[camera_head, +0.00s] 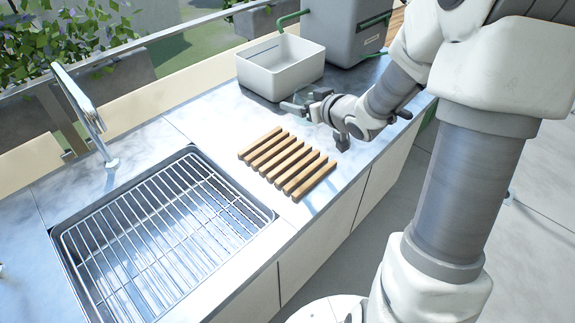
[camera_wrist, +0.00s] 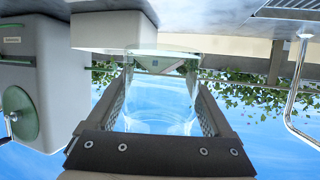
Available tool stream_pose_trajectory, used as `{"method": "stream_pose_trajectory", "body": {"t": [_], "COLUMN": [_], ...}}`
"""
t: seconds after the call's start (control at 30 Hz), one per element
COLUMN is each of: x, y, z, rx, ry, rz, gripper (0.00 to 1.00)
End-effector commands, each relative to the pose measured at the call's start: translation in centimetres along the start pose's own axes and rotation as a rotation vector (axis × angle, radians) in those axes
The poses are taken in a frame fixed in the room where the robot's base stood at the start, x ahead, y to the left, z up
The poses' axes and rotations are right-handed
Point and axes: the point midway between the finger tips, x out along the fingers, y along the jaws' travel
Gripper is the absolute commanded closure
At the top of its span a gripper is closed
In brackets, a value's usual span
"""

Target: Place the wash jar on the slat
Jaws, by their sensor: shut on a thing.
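The wooden slat rack (camera_head: 288,161) lies flat on the counter, right of the sink, with nothing on it. My gripper (camera_head: 298,104) is behind and slightly right of the rack in the head view, close to the white basin. In the wrist view, my gripper (camera_wrist: 162,80) is shut on a clear glass jar, the wash jar (camera_wrist: 160,112), which stands between its two fingers. The jar is transparent and I cannot make it out clearly in the head view. Its height above the counter is hard to tell.
A white open basin (camera_head: 281,72) stands behind my gripper, with a grey box (camera_head: 345,30) beside it. The sink (camera_head: 160,235) with a wire rack and a tall tap (camera_head: 84,112) is at left. The counter (camera_head: 215,130) between the sink and basin is clear.

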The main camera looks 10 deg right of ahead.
Motion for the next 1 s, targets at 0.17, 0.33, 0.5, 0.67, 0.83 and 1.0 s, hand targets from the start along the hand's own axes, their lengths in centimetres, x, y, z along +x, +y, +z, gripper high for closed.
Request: {"method": "stream_pose_trajectory", "body": {"t": [0.17,0.33,0.5,0.67,0.83,1.0], "x": [-0.9,-2.2,-3.3,-2.9,-0.1,3.0], "y": [1.8,3.3,4.6,4.2,1.4,-1.6], "z": [1.4,2.7,3.5,4.1,5.6,6.8], "rx": [-0.019,-0.031,-0.035,-0.037,-0.036,-0.036], "ry": [0.002,0.001,0.001,0.000,0.000,0.000], "rz": [-0.038,-0.068,-0.082,-0.089,-0.094,-0.092], "gripper": [0.96,0.96,0.96,0.96,0.96,0.96]}}
